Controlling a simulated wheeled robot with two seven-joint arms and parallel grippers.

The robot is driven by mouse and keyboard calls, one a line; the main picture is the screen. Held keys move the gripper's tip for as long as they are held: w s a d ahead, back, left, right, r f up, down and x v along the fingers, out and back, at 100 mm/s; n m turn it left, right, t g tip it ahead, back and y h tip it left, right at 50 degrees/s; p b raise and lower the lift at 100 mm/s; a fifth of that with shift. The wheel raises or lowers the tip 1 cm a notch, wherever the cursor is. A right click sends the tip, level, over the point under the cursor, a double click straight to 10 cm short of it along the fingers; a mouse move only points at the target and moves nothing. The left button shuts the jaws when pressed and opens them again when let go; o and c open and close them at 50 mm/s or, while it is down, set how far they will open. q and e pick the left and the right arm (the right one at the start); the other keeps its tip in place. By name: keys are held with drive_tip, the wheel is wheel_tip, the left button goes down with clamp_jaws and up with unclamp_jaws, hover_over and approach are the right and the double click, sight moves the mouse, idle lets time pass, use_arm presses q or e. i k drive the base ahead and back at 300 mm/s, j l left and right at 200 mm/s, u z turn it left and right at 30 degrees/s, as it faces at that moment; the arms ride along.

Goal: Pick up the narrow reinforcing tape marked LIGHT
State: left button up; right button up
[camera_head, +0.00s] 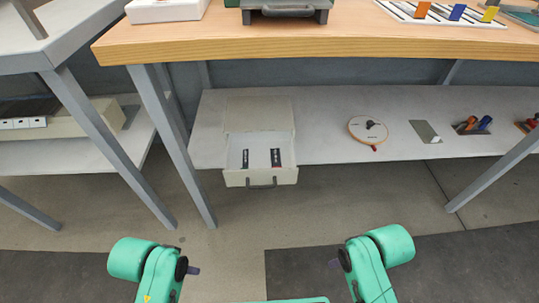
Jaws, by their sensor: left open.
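An open drawer (262,177) sticks out of a beige box (258,115) on the shelf under the wooden table. Two short dark strips lie apart in it, a left strip (245,158) and a right strip (276,157). Each has small pale marks. I cannot read which one says LIGHT, and their widths look alike. My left gripper (193,271) shows only as a small dark piece beside my green arm at the bottom left. It is open, empty and well short of the drawer. My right gripper (335,263) shows as a similar small piece; its jaws cannot be made out.
The table edge (300,48) overhangs the shelf (330,110). A table leg (175,150) stands left of the drawer. Right of it on the shelf lie a round orange-rimmed item (368,130), a grey plate (425,131) and tools (472,126). The floor in front is clear.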

sight(245, 164)
drive_tip(key=u, duration=0.25)
drive_tip(key=k+l+u, duration=0.1)
drive_tip(key=l+u, duration=0.3)
drive_tip(key=k+l+u, duration=0.1)
drive_tip(key=u, duration=0.3)
drive_tip(key=k+l+u, duration=0.2)
drive_tip(key=u, duration=0.2)
drive_tip(key=k+l+u, duration=0.2)
drive_tip(key=u, duration=0.2)
